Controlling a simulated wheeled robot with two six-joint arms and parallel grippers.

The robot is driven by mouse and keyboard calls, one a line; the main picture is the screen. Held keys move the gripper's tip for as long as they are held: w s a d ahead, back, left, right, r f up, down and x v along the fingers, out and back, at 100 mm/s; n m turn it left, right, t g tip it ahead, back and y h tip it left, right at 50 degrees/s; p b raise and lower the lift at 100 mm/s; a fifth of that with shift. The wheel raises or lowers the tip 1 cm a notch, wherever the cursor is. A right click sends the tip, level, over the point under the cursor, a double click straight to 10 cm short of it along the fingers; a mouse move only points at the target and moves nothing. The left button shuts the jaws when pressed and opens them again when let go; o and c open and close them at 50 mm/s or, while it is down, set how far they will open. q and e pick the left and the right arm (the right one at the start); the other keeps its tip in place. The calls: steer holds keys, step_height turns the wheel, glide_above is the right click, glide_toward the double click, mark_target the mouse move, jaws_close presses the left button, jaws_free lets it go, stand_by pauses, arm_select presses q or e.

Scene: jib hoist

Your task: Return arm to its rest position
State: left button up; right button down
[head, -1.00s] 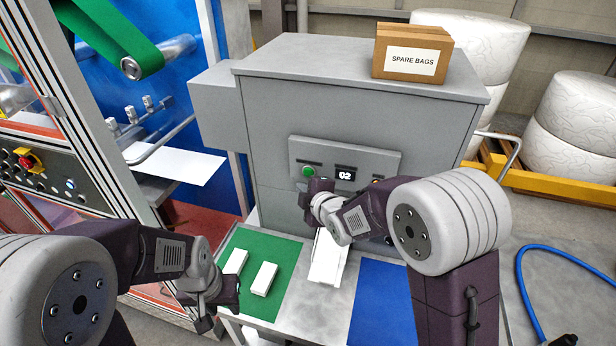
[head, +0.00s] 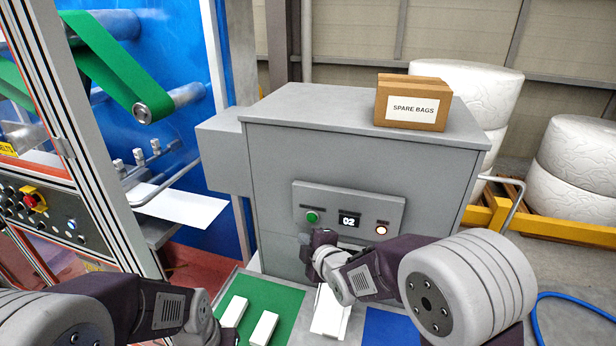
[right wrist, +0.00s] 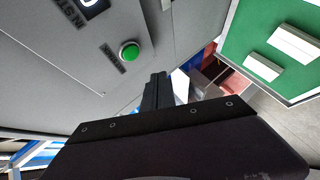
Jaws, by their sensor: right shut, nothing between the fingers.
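My right arm reaches in from the right in the head view. Its gripper (head: 310,250) is in front of the grey machine cabinet (head: 350,165), below the control panel (head: 347,210). In the right wrist view the fingers (right wrist: 158,88) are together and empty, apart from the green button (right wrist: 129,51). The panel also has a display reading 02 (head: 348,221) and a lit round button (head: 381,230). My left arm (head: 165,303) is at the lower left; its gripper is mostly cut off at the bottom edge, so its jaws cannot be judged.
A green mat (head: 283,301) with two white blocks (head: 264,328) lies on the table, beside a white piece (head: 330,312) and a blue mat (head: 388,328). A spare bags box (head: 411,103) sits on the cabinet. A framed machine stands left; a blue hose (head: 570,297) lies right.

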steer(key=d+f+m+h+b, duration=0.2)
steer(key=d+f+b, duration=0.3)
steer(key=d, duration=0.4)
steer(key=s+d+f+m+g+h+b, duration=0.2)
steer(key=s+d+f+m+g+b, duration=0.15)
steer(key=s+d+f+m, duration=0.45)
steer(key=s+f+m+g, duration=0.3)
steer(key=s+m, duration=0.1)
steer(key=s, duration=0.4)
steer(key=s+f+m+g, duration=0.4)
steer(key=s+m, duration=0.1)
steer(key=s, duration=0.3)
steer(key=shift+s+d+h+p, duration=0.2)
steer(key=shift+s+h+p, duration=0.05)
steer(key=shift+h+p, duration=0.1)
